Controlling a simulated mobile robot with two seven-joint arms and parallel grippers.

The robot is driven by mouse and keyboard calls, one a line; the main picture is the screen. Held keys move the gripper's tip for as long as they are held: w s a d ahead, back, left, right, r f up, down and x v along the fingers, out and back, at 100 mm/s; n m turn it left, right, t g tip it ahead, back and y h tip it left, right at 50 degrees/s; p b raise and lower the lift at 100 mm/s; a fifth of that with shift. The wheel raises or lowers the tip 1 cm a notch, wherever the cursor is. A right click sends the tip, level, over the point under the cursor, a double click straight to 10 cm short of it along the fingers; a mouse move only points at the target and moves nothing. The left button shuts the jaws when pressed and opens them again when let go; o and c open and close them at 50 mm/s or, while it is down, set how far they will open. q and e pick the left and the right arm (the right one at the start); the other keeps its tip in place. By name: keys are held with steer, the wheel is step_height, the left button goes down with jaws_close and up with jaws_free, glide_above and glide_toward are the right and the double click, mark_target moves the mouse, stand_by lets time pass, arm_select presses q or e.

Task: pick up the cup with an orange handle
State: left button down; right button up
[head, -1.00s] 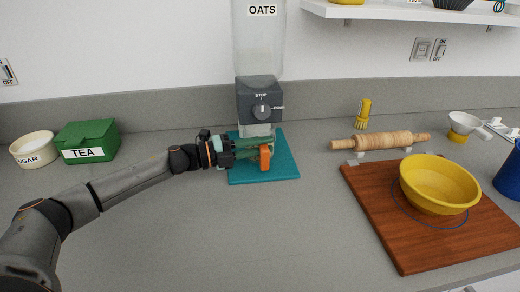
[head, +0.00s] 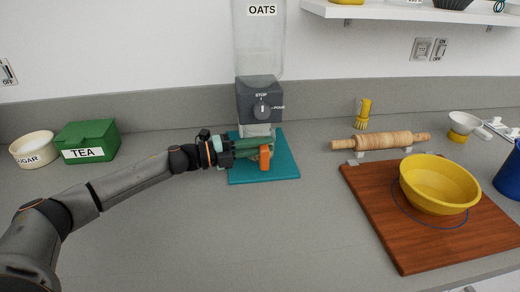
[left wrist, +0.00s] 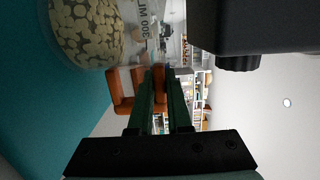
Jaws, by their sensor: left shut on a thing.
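The cup is clear, with a "300 ML" mark and oats inside, and fills the upper left of the left wrist view (left wrist: 88,30). Its orange handle (head: 265,160) shows below the oats dispenser in the head view; it also shows in the left wrist view (left wrist: 122,95). My left gripper (head: 260,148) reaches in from the left and is shut on the handle, with its green fingers (left wrist: 160,85) on either side of it. In the head view the cup's body is mostly hidden by the gripper. My right gripper is not in view.
The oats dispenser (head: 260,100) stands on a teal mat (head: 282,170), close behind the gripper. A rolling pin (head: 380,142), a wooden board (head: 400,250) and a yellow bowl (head: 438,185) are at the right. A green tea box (head: 86,140) and sugar bowl (head: 33,150) stand left. The front middle counter is clear.

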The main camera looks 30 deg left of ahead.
arm_select(q)
steer(key=shift+r, duration=0.1)
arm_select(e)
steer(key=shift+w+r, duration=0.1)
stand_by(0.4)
arm_select(q)
steer(key=shift+r, duration=0.55)
steer(key=p+v, duration=0.2)
steer(key=v, duration=1.6)
steer(key=shift+r, duration=0.25)
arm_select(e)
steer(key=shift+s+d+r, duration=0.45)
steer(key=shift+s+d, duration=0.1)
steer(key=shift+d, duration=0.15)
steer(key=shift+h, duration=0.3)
